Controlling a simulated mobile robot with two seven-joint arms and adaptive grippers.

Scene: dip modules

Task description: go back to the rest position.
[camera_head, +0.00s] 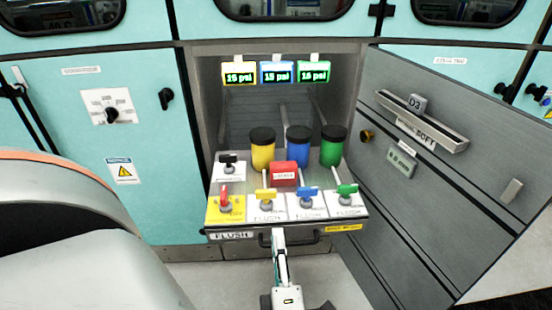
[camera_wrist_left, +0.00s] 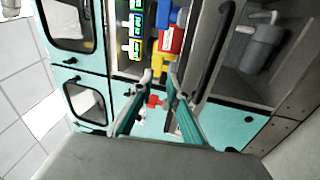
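My left gripper (camera_head: 279,236) is in front of the pulled-out flush drawer (camera_head: 230,236), overlapping its dark handle (camera_head: 312,236) in the head view. In the left wrist view its two fingers (camera_wrist_left: 161,78) are apart with a gap between them, and nothing is held. The dark handle (camera_wrist_left: 214,55) lies to the right of the fingers there, apart from them in the picture. My right gripper is in neither view.
The drawer carries yellow (camera_head: 262,150), blue (camera_head: 298,147) and green (camera_head: 333,147) canisters, a red block (camera_head: 284,174) and several valve levers. Three displays (camera_head: 276,73) above read 15 psi. A grey panel (camera_head: 400,185) stands at right, a pale rounded form at lower left.

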